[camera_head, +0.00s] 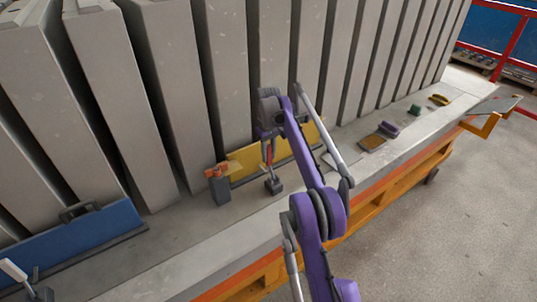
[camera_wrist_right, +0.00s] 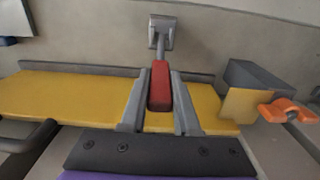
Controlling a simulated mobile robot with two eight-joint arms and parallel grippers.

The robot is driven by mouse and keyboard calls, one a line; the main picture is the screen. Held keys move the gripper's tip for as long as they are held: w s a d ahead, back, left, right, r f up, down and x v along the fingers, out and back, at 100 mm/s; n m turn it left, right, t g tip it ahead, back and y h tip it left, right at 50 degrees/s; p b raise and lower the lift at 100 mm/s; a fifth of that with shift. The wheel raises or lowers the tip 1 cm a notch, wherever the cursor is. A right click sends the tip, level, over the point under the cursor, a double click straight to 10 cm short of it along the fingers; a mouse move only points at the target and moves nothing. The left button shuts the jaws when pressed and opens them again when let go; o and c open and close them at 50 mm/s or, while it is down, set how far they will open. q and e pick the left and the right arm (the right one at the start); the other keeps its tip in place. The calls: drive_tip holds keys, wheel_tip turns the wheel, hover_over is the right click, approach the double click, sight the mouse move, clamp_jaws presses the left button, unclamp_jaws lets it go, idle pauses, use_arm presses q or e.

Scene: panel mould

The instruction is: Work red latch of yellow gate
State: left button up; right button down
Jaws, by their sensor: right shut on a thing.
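The yellow gate (camera_head: 241,161) is a low yellow strip at the foot of the upright grey panels, on the grey bed's edge. It spans the right wrist view (camera_wrist_right: 60,96). The red latch (camera_wrist_right: 160,88) is a red grip on a grey lever with a grey base, standing in front of the gate; the red part also shows in the head view (camera_head: 268,152). My right gripper (camera_wrist_right: 160,80) is shut on the red latch, one grey finger on each side. In the head view my purple right arm hides part of the gate. My left gripper is out of view.
A grey block with an orange wing nut (camera_wrist_right: 285,111) stands beside the gate. A blue gate with a dark handle (camera_head: 85,226) is at the left, near a white-handled lever (camera_head: 14,270). Small green (camera_head: 415,109) and purple (camera_head: 388,129) pieces lie farther right on the bed.

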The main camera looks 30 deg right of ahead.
drive_tip(key=shift+s+f+b, duration=0.1)
drive_tip(key=shift+s+b, duration=0.15)
drive_tip(key=shift+b, duration=0.1)
drive_tip(key=s+f+t+b, duration=0.2)
drive_tip(key=s+t+b, duration=0.2)
drive_tip(key=t, duration=0.1)
drive_tip(key=s+f+t+b, duration=0.2)
drive_tip(key=s+t+b, duration=0.2)
drive_tip(key=t, duration=0.2)
drive_tip(key=s+d+f+t+y+b, duration=0.1)
drive_tip(key=s+f+t+b, duration=0.1)
drive_tip(key=s+t+b, duration=0.1)
drive_tip(key=shift+s+t+b, duration=0.4)
drive_tip(key=shift+s+t, duration=0.45)
drive_tip(key=shift+t, duration=0.55)
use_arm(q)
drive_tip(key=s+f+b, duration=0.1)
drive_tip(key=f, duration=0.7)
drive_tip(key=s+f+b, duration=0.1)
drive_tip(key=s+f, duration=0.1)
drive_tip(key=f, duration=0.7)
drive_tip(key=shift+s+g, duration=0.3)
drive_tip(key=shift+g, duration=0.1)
use_arm(e)
drive_tip(key=shift+s+f+t, duration=0.35)
drive_tip(key=shift+f+t, duration=0.45)
drive_tip(key=shift+t, duration=0.4)
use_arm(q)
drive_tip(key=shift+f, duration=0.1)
